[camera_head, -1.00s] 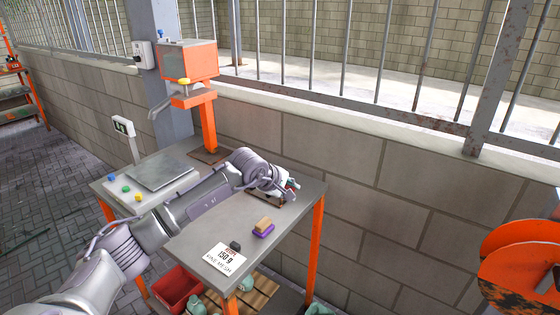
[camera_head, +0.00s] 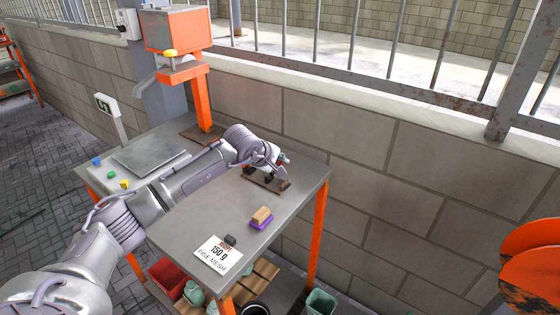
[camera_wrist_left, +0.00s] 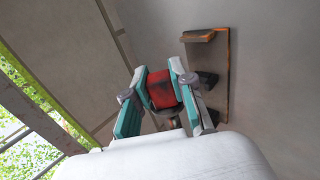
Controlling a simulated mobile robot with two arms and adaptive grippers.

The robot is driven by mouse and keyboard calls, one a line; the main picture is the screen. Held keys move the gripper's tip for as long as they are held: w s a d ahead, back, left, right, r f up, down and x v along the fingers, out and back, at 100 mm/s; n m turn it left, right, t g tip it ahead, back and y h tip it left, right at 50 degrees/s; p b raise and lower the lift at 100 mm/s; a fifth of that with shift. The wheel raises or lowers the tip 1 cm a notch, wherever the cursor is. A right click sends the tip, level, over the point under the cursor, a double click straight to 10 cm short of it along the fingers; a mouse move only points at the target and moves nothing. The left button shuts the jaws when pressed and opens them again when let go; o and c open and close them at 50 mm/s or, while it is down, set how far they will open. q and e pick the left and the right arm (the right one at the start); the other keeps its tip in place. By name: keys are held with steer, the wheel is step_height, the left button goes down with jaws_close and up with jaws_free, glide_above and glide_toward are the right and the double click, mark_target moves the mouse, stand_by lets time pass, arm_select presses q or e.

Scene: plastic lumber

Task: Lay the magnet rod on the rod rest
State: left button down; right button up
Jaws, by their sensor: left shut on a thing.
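My left gripper (camera_head: 281,159) is above the back right part of the grey table (camera_head: 195,225). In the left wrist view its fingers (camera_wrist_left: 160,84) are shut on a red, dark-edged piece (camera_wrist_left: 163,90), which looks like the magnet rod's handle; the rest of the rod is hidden. The rod rest (camera_head: 281,187) is a brown board with dark supports on the table, just below and in front of the gripper, partly covered by it. In the left wrist view the rest (camera_wrist_left: 223,85) lies to the right, apart from the held piece. My right gripper is not in view.
A purple-based tan block (camera_head: 261,218), a small dark block (camera_head: 230,240) and a "150 g fine mesh" card (camera_head: 218,257) lie at the front. A flat grey plate (camera_head: 150,155) is on the left. An orange hopper (camera_head: 178,32) stands behind. A block wall borders the table.

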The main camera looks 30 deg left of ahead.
arm_select(q)
steer(key=shift+f, duration=0.6)
steer(key=shift+f+b, duration=0.35)
steer(key=shift+f, duration=0.05)
step_height(320, 180, down, 3)
steer(key=b, duration=0.3)
steer(key=shift+f, duration=0.1)
steer(key=shift+s+f, duration=0.1)
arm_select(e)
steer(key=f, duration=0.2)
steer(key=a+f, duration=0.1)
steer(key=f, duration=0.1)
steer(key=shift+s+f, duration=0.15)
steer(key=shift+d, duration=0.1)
